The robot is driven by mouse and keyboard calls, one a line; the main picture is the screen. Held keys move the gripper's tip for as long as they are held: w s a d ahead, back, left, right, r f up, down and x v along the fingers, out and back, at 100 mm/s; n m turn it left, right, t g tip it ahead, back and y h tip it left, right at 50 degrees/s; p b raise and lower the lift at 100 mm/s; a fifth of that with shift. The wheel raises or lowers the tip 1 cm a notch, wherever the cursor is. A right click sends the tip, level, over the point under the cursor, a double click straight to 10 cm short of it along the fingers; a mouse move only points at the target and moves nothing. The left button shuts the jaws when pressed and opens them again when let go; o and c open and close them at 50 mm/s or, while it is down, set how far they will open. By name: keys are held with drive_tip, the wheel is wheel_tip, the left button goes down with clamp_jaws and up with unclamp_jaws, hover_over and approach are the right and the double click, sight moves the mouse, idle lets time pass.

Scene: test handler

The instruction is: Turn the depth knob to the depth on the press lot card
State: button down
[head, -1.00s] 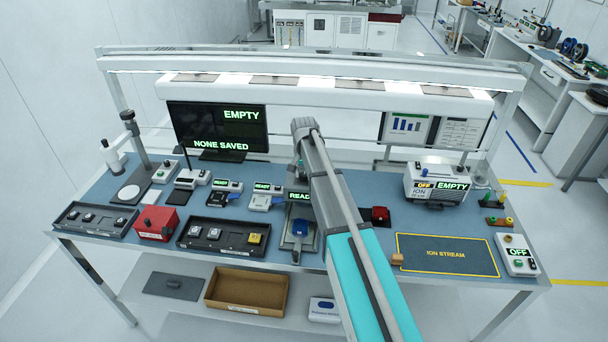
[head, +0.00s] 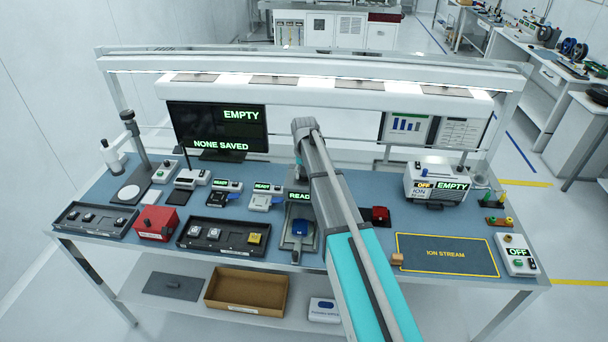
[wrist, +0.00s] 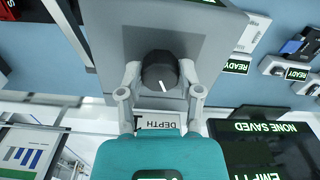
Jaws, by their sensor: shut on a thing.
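The depth knob (wrist: 158,76) shows in the wrist view as a dark round knob with a white pointer line, on the grey face of a press (wrist: 105,45). My gripper (wrist: 160,82) has one finger on each side of the knob and is shut on it. A label reading DEPTH (wrist: 158,123) shows upside down beside it, partly covered by my gripper. In the head view my arm hides the knob and gripper. The press base with a blue part (head: 300,230) shows left of my arm. I cannot make out a press lot card.
A monitor (head: 217,127) reading EMPTY and NONE SAVED stands at the back left. Two smaller units reading READY (head: 262,198) stand left of the press.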

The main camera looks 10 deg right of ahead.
drive_tip(key=shift+n, duration=2)
drive_tip(key=shift+c, duration=1.3)
unclamp_jaws()
